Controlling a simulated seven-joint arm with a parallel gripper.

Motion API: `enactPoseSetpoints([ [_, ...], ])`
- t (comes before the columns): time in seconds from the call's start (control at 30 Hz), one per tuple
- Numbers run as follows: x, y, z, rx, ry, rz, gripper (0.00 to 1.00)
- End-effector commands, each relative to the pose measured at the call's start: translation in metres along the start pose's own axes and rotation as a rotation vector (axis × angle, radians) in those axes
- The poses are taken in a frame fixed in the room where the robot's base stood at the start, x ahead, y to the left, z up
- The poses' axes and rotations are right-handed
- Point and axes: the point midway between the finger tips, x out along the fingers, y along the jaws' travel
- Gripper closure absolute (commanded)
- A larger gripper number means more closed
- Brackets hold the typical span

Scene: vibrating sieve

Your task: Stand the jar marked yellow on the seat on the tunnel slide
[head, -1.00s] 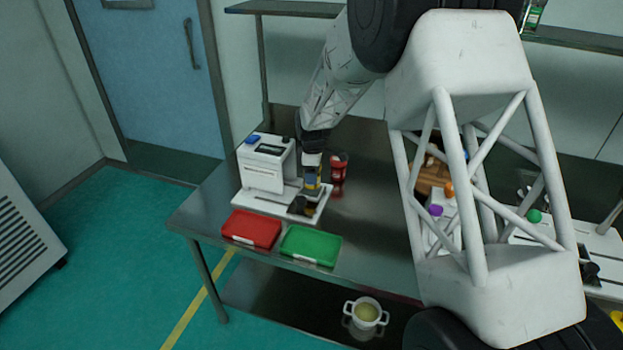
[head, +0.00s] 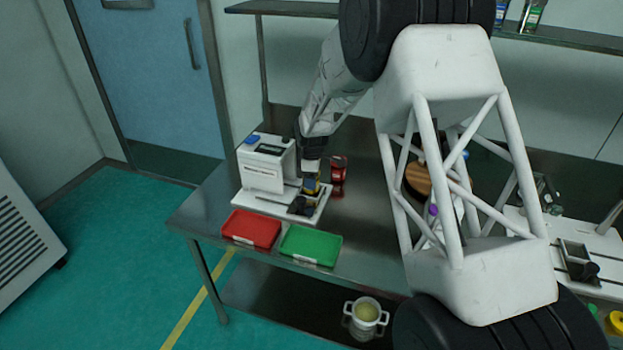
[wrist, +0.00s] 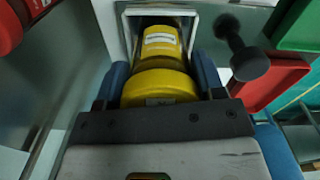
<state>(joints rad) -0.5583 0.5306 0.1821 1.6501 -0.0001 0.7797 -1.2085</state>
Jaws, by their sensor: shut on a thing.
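The yellow jar (wrist: 160,52) is between the two blue fingers of my gripper (wrist: 160,75), which is shut on it. In the wrist view the far end of the jar is within or just over a white square frame (wrist: 192,22), which looks like the seat; I cannot tell if it touches the bottom. In the head view the jar (head: 311,188) is low over the slide plate (head: 318,212) of the white machine (head: 263,168), upright, beneath my gripper (head: 311,178). A black knob (head: 299,206) is beside it, also in the wrist view (wrist: 248,62).
A red jar (head: 339,178) stands close to the right of the slide. A red tray (head: 251,228) and a green tray (head: 311,246) lie at the front table edge. My arm hides much of the right side, where a round wooden board (head: 418,180) partly shows.

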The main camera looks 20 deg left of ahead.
Motion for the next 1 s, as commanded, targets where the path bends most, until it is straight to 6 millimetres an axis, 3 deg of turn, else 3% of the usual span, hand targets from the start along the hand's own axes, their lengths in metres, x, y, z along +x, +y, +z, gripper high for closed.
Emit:
enactPoseSetpoints([
  [0.5,0.0061,0.0003,-0.0001,0.0,0.0,0.001,0.63],
  [0.53,0.0057,0.0003,-0.0001,0.0,0.0,0.001,0.33],
  [0.67,0.0057,0.0003,-0.0001,0.0,0.0,0.001,0.13],
  [1.0,0.0046,0.0003,-0.0001,0.0,0.0,0.001,0.12],
])
